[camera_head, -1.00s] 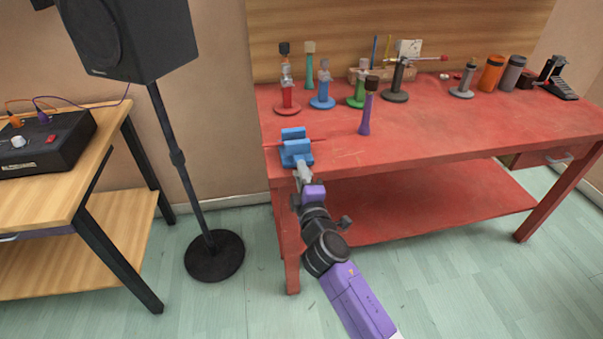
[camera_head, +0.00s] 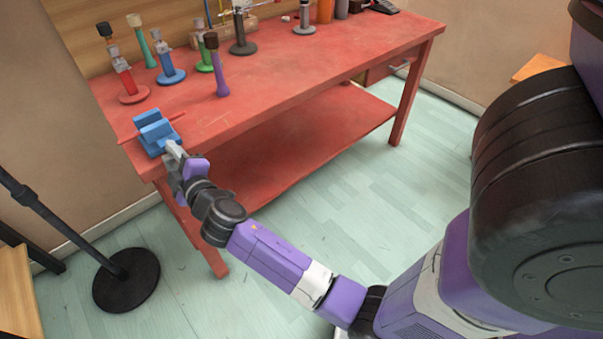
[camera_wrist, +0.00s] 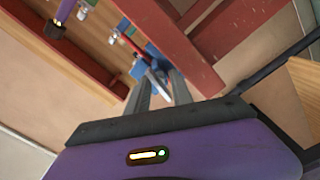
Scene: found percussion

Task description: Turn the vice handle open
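My gripper (camera_head: 173,151) reaches up to the front of the vice. In the wrist view, the two grey fingers of my gripper (camera_wrist: 158,80) stand apart, pointing at the vice (camera_wrist: 151,52). A small dark grey part shows near the fingertips. I cannot tell whether it is the handle or whether a finger touches it. The handle is not clearly visible from the head, as my gripper covers the vice's front.
The red bench (camera_head: 270,90) carries several coloured stands, a purple-handled upright (camera_head: 221,75) and an orange cylinder (camera_head: 325,10) behind and right of the vice. A black round stand base (camera_head: 126,281) is on the floor at left. Floor in front of the bench is open.

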